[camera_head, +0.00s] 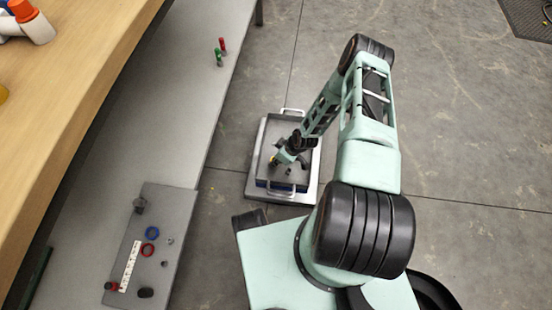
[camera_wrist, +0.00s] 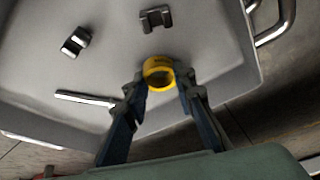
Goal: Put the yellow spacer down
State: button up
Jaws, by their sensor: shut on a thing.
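The yellow spacer (camera_wrist: 158,73) is a short ring held between the two fingertips of my gripper (camera_wrist: 160,82) in the wrist view. My gripper is shut on it, over a grey tray (camera_wrist: 215,60) with metal handles. I cannot tell whether the spacer touches the tray floor. In the head view my gripper (camera_head: 287,160) is small and reaches into the tray (camera_head: 258,184) on the floor, and a bit of yellow shows by the fingers.
In the tray lie a grey clip-shaped part (camera_wrist: 156,18), a dark block (camera_wrist: 76,41) and a metal pin (camera_wrist: 84,98). A low grey shelf (camera_head: 200,125) at left carries a dark board (camera_head: 180,215) with rings and small parts. A wooden bench (camera_head: 75,75) stands further left.

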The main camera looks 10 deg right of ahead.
jog(key=shift+f, duration=0.2)
jog(key=o, duration=1.1)
jog(key=shift+r, duration=0.15)
jog(key=p+v, duration=0.4)
jog(key=v, duration=0.8)
jog(key=shift+p, duration=0.3)
